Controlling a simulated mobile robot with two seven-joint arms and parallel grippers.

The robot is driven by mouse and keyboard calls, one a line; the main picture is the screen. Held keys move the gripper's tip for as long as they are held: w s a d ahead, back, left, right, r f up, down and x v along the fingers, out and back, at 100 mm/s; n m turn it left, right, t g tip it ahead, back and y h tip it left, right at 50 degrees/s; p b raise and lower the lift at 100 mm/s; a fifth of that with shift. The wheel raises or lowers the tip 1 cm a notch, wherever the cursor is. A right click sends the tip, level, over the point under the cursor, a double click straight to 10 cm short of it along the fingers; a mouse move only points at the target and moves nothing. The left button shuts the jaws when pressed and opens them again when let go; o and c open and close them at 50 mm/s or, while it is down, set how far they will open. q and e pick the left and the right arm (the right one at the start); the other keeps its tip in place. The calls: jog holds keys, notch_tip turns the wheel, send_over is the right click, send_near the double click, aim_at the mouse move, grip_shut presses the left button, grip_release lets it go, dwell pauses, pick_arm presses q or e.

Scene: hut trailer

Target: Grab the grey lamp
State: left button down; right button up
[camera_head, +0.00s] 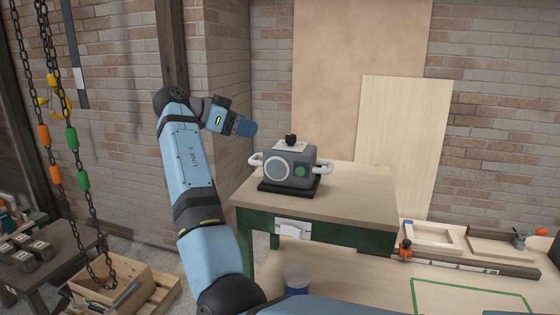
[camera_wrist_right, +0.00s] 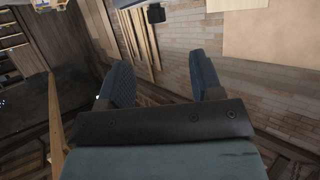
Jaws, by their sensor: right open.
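A grey boxy thing (camera_head: 290,165), which I take as the grey lamp, stands upright on a black base on the green-framed table (camera_head: 360,195) in the head view. It has a round front, a green button, a black knob on top and a pale handle on each side. My right gripper (camera_head: 246,128) is up and left of it, apart from it, seen from the side. In the right wrist view my right gripper (camera_wrist_right: 160,64) is open, with nothing between its fingers. I cannot make out the lamp in that view. My left gripper is not in view.
Chains (camera_head: 65,130) with orange and green links hang at the left, above a wooden crate (camera_head: 115,285). A brick wall and wooden boards (camera_head: 405,140) stand behind the table. A lower bench (camera_head: 385,272) at the right holds wooden frames. The tabletop right of the lamp is clear.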

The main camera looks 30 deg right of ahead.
aim_at(288, 135)
jog(key=x, duration=0.5)
jog(key=s+p+x, duration=0.1)
jog(key=x, duration=0.1)
jog(key=shift+d+r, duration=0.15)
jog(key=shift+d, duration=0.15)
jog(key=shift+w+d+f, duration=0.1)
jog(key=shift+d+f, duration=0.1)
jog(key=shift+d, duration=0.05)
jog(key=shift+d+p, duration=0.3)
jog(key=shift+d, duration=0.05)
jog(key=x, duration=0.2)
jog(key=p+x, duration=0.1)
jog(key=x, duration=0.2)
jog(key=shift+w, duration=0.1)
jog(key=shift+a, duration=0.15)
jog(key=shift+c, duration=0.6)
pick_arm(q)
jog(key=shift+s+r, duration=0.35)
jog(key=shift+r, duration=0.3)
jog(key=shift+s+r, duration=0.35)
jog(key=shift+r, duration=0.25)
pick_arm(e)
jog(key=shift+r, duration=0.1)
grip_shut()
